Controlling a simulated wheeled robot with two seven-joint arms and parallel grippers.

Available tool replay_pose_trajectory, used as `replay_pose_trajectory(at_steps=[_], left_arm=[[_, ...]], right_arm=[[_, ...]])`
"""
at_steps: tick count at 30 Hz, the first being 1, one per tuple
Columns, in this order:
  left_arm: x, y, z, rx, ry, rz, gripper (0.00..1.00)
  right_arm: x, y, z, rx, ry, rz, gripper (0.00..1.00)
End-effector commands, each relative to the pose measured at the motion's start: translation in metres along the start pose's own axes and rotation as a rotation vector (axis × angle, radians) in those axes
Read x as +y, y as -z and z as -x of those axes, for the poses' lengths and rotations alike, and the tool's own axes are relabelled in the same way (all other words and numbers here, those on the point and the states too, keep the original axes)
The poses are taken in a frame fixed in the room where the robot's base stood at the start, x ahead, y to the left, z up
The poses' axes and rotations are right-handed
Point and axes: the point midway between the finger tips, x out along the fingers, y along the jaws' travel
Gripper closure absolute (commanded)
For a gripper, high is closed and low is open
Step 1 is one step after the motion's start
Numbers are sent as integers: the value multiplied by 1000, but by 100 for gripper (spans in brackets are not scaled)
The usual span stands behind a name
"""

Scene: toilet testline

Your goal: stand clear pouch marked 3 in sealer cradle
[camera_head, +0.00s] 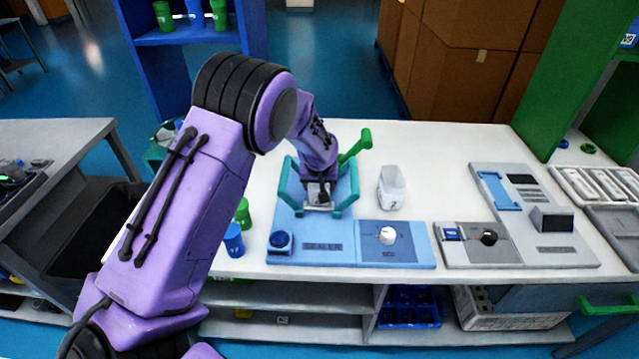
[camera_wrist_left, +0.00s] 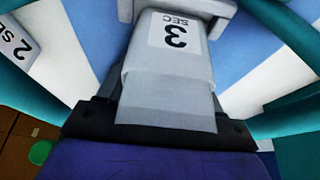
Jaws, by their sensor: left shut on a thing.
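The clear pouch marked 3 (camera_head: 319,197) is greyish and sits low between the arms of the teal sealer cradle (camera_head: 346,205) on the blue sealer (camera_head: 305,228). In the left wrist view the pouch (camera_wrist_left: 168,70) carries a white label reading "3 SEC". My left gripper (camera_head: 318,186) is above the cradle, shut on the pouch, and its fingertips are hard to make out. Whether the pouch's base touches the cradle floor cannot be told. My right gripper is not in view.
Another clear pouch (camera_head: 392,188) stands right of the cradle; its "2 SEC" label (camera_wrist_left: 14,46) shows in the left wrist view. A green lever (camera_head: 356,146) rises behind the cradle. Blue (camera_head: 234,240) and green (camera_head: 243,212) cups stand left. A grey device (camera_head: 535,220) lies at right.

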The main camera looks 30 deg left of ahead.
Motion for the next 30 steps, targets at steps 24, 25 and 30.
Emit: replay_pose_trajectory(at_steps=[24, 25, 30], left_arm=[[0, 1, 67, 5, -1, -1, 9], [1, 1, 75, 5, -2, -1, 9], [0, 1, 108, 3, -1, 0, 9]], right_arm=[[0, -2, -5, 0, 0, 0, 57], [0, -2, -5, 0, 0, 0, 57], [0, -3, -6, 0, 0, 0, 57]])
